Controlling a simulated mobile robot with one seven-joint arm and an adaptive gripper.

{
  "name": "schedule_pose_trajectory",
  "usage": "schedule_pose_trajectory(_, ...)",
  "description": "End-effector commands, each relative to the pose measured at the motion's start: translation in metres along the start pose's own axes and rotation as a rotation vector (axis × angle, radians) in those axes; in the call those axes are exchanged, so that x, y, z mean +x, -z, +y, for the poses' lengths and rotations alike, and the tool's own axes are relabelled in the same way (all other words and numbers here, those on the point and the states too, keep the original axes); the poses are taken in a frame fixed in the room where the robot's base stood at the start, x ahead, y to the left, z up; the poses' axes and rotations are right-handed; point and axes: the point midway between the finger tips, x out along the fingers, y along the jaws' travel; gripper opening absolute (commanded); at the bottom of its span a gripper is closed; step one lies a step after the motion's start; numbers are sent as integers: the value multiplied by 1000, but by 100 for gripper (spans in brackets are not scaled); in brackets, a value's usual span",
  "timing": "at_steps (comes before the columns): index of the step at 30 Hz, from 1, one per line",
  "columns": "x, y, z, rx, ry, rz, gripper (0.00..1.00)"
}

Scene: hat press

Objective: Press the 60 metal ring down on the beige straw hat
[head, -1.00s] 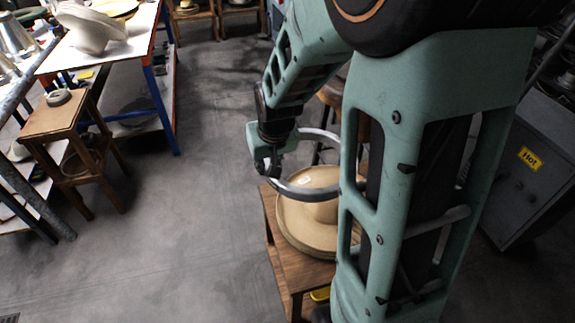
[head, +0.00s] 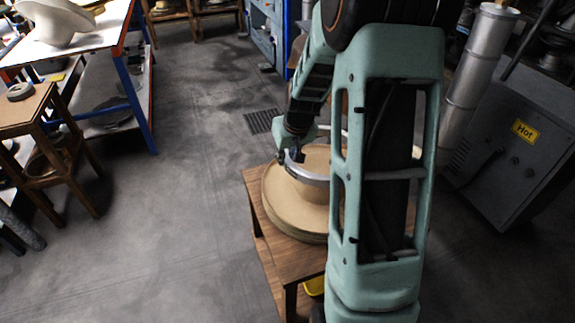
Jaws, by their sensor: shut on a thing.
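The beige straw hat (head: 279,205) lies brim down on a small wooden table (head: 259,236), its right part hidden behind my arm. The metal ring (head: 304,174) is at the hat's crown, with its near left edge in front of the crown and its far side partly hidden by my arm. My gripper (head: 291,156) is shut on the ring's left side, above the hat's far left brim. I cannot tell whether the ring is around the crown or still slightly above it.
A grey machine with a yellow "Hot" label (head: 525,131) stands at the right beside a metal pipe (head: 470,85). A wooden stool (head: 37,113) and a white-topped table (head: 92,42) stand at the left. The floor between is clear.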

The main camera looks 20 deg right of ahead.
Motion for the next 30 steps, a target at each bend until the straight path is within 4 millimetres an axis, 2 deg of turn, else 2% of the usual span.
schedule_pose_trajectory(11, 15, -4, 3, -1, -1, 2, 0)
schedule_pose_trajectory(30, 70, -27, 2, -1, -1, 3, 0)
